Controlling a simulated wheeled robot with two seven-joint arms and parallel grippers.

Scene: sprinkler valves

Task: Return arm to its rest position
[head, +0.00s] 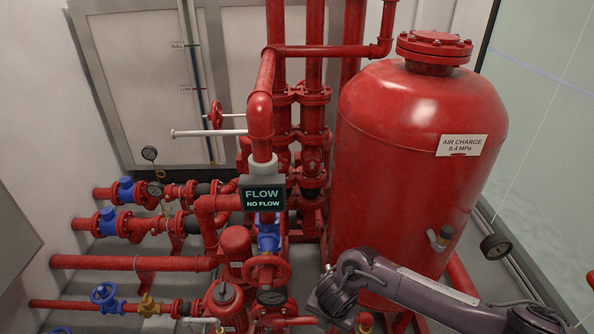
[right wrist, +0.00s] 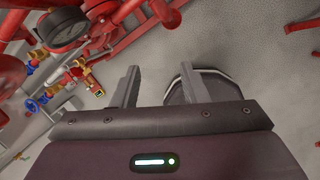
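My right arm (head: 415,290) comes in from the lower right in the head view, in front of the foot of the red tank (head: 420,130). It bends down near the red valve handwheel (head: 267,271), apart from it in the picture. My right gripper (right wrist: 158,80) shows in the right wrist view with its two fingers apart. The fingers themselves do not show clearly in the head view. My left arm and gripper are in no view.
Red pipes fill the left and middle, with blue handwheels (head: 104,294) and a FLOW / NO FLOW sign (head: 262,198). A gauge (head: 496,246) hangs right of the tank.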

